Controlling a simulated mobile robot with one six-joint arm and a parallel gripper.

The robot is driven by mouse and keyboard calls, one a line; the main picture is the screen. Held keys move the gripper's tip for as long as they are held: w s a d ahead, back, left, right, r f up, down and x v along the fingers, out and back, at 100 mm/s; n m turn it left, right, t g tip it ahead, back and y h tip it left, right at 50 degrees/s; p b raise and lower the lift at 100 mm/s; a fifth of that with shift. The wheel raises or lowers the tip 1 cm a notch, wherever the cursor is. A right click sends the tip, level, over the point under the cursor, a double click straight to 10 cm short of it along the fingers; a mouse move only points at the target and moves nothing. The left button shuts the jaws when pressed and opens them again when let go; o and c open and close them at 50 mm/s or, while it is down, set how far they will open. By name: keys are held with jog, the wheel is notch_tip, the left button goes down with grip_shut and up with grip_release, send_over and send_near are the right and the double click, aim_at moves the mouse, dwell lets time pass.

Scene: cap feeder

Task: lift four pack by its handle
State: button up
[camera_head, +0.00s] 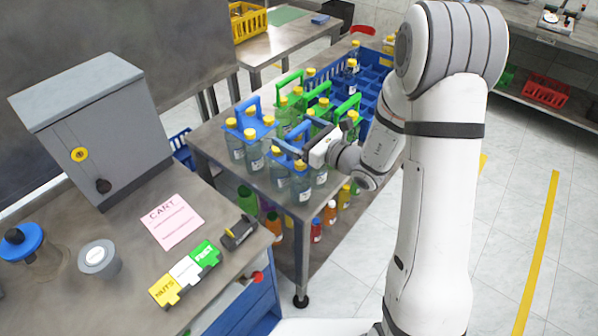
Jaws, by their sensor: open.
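Several four packs of clear bottles with yellow caps stand on the grey metal table. One pack with a blue handle (252,119) is at the left. Another blue-handled pack (301,184) is at the near edge, partly hidden by my gripper. Packs with green handles (289,80) stand behind, and some overlap each other. My gripper (297,146) is open, with its dark fingers over the near blue-handled pack. It is close to that pack's handle, but I cannot tell whether the handle lies between the fingers. No pack is visibly lifted.
A blue crate (371,82) holding bottles sits behind the packs. Coloured bottles (316,230) stand on the shelf below. The floor at right is clear.

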jog(key=shift+c, duration=0.3)
jog(key=c, duration=1.8)
jog(key=shift+r, duration=0.1)
jog(key=shift+c, duration=0.4)
